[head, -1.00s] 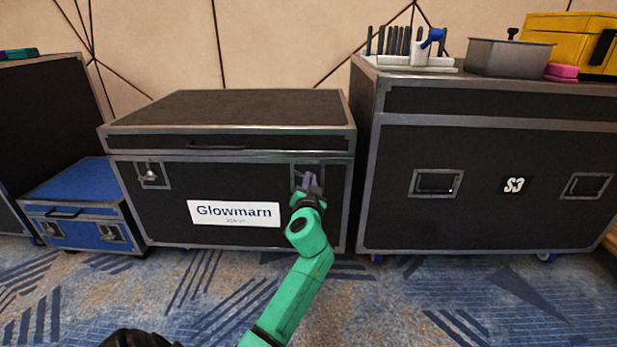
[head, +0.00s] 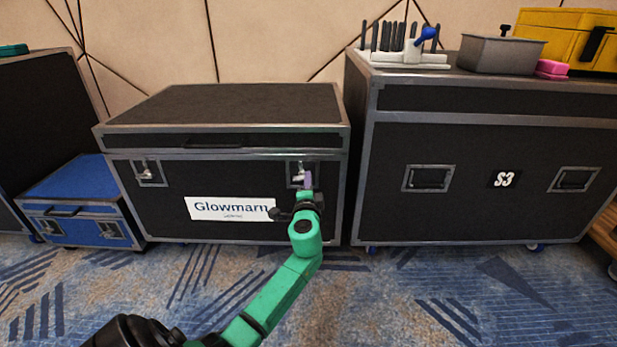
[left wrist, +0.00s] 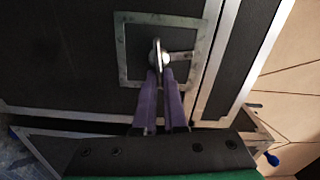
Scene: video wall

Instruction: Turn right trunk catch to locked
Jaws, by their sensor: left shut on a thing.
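The black Glowmarn trunk (head: 165,222) stands on the carpet, lid down. Its right catch (head: 299,167) is a metal piece in a framed plate near the upper right of the front, partly hidden by my left gripper (head: 307,180). In the left wrist view, the purple fingers of the left gripper (left wrist: 160,75) are shut on the catch's metal knob (left wrist: 157,52). A thin bar shows beside the knob within the plate. The left catch (head: 148,174) sits at the upper left of the front. My right gripper is not in view.
A blue case (head: 75,190) stands left of the trunk. A larger black S3 case (head: 450,215) stands close on the right, bearing a tool rack (head: 400,58), a grey bin (head: 498,55) and a yellow box (head: 560,32). Patterned carpet in front is open.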

